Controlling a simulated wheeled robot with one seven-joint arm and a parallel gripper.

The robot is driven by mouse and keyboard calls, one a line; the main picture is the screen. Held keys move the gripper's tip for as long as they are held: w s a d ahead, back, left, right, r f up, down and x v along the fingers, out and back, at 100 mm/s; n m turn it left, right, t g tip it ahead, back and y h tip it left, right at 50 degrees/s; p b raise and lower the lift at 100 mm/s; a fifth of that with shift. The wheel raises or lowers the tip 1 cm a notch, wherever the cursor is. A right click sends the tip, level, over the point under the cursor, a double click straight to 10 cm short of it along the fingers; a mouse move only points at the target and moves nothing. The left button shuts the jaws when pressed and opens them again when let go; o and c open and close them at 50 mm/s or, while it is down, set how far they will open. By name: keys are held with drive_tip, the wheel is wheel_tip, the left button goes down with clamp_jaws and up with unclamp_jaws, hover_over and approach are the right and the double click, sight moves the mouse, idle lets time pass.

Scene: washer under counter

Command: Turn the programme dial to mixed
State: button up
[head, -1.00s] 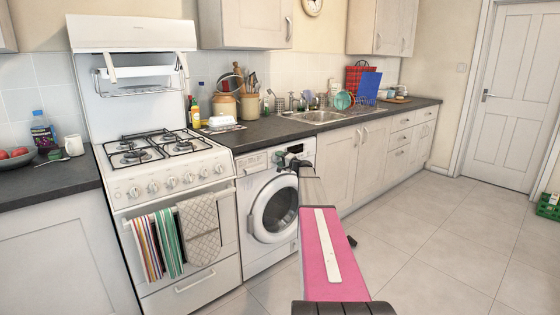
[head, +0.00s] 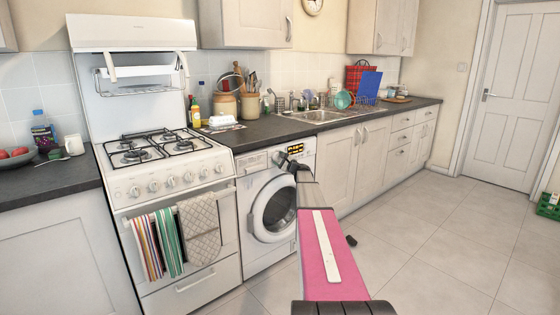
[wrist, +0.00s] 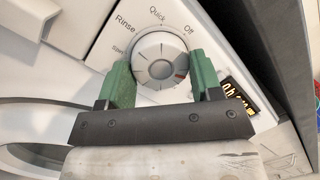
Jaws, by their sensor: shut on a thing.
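The washer (head: 250,243) is white and stands under the counter. Its round programme dial (wrist: 160,50) is white and grey with radial segments and shows in the wrist view. The labels "Rinse", "Quick" and "Off" are readable around it; one at the left is partly covered. No "mixed" label is visible. In the head view my gripper (head: 285,160) is at the washer's control panel and hides the dial.
A lit display (wrist: 240,95) is right of the dial. The detergent drawer (head: 256,162) is to the left, the round door (head: 273,208) below. The counter edge (wrist: 250,50) is close to the gripper.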

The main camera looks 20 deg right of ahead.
drive_tip(key=shift+m, duration=0.8)
drive_tip(key=shift+m+h, duration=0.3)
drive_tip(key=o, duration=0.9)
drive_tip(key=shift+s, duration=0.15)
drive_tip(key=v, duration=1)
drive_tip(key=shift+s+f, duration=0.25)
drive_tip(key=shift+f, duration=0.05)
drive_tip(key=shift+d, duration=0.15)
